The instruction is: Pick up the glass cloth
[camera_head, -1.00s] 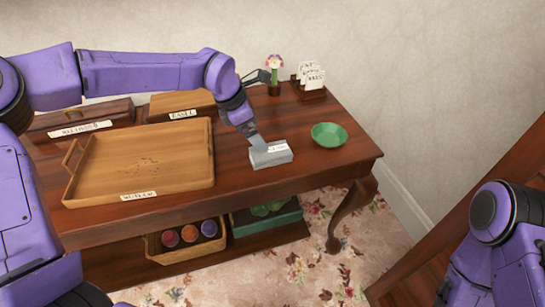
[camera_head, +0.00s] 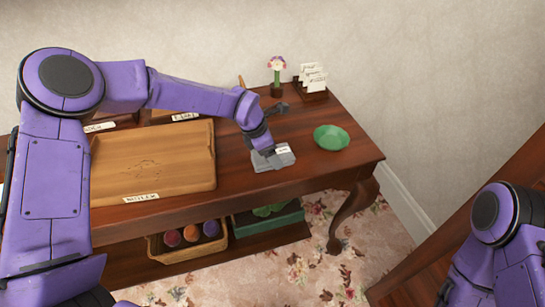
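The glass cloth looks to be the small grey folded bundle (camera_head: 262,163) with a white label, lying on the dark wooden table right of the tray. My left gripper (camera_head: 277,130) is over it, with its fingers spread apart. The near finger overlaps the bundle's top in the picture, and the far finger is above the table behind it. I cannot tell whether the near finger touches the cloth. My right gripper is out of view; only part of that arm shows at the lower right.
A wooden tray (camera_head: 150,197) fills the table's left part. A green bowl (camera_head: 331,137) stands right of the cloth. A flower in a small pot (camera_head: 276,90) and a card holder (camera_head: 312,90) stand at the back. A basket (camera_head: 185,252) and a green box (camera_head: 270,226) are on the lower shelf.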

